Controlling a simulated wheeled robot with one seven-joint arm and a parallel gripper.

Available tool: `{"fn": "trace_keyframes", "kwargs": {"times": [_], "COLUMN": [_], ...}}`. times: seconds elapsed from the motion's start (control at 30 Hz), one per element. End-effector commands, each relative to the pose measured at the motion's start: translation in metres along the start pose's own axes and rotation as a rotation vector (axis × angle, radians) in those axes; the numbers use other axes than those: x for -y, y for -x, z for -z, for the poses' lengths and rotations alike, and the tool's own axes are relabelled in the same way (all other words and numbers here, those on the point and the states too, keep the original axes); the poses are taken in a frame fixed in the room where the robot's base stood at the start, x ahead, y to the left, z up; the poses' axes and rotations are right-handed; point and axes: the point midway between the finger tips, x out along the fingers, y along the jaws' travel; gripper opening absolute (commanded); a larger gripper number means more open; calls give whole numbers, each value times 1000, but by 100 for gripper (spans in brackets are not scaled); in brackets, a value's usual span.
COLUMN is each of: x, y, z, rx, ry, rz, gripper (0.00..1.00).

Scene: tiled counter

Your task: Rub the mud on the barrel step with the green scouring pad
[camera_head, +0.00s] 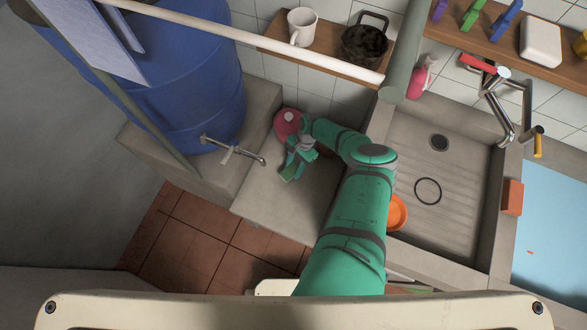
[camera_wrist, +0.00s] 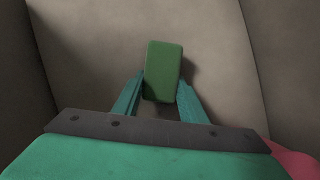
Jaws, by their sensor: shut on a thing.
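The green scouring pad (camera_wrist: 163,70) is a green block between my gripper's fingertips in the wrist view. My gripper (camera_head: 290,172) is shut on it, over the grey step (camera_head: 262,197) beside the blue barrel (camera_head: 190,85). In the wrist view my gripper (camera_wrist: 160,92) has a finger on each side of the pad, with the plain grey step surface (camera_wrist: 100,50) around it. A small brownish patch shows between the fingers below the pad; I cannot tell whether it is mud. I cannot tell whether the pad touches the step.
A tap (camera_head: 243,152) juts from the barrel to the left of my gripper. A pink round object (camera_head: 288,122) lies just behind it. A concrete sink (camera_head: 440,190) and an orange bowl (camera_head: 398,213) are at the right. A shelf with a white mug (camera_head: 302,25) is above.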

Motion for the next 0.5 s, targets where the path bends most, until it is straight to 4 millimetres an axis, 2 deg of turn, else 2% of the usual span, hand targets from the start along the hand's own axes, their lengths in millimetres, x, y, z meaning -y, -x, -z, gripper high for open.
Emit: {"fn": "trace_keyframes", "kwargs": {"times": [0.03, 0.3, 0.5], "x": [10, 17, 18], "y": [9, 23, 24], "z": [37, 57, 59], "rx": [-84, -90, -86], "ry": [-17, -25, -22], "rz": [64, 69, 69], "gripper": [10, 10, 10]}}
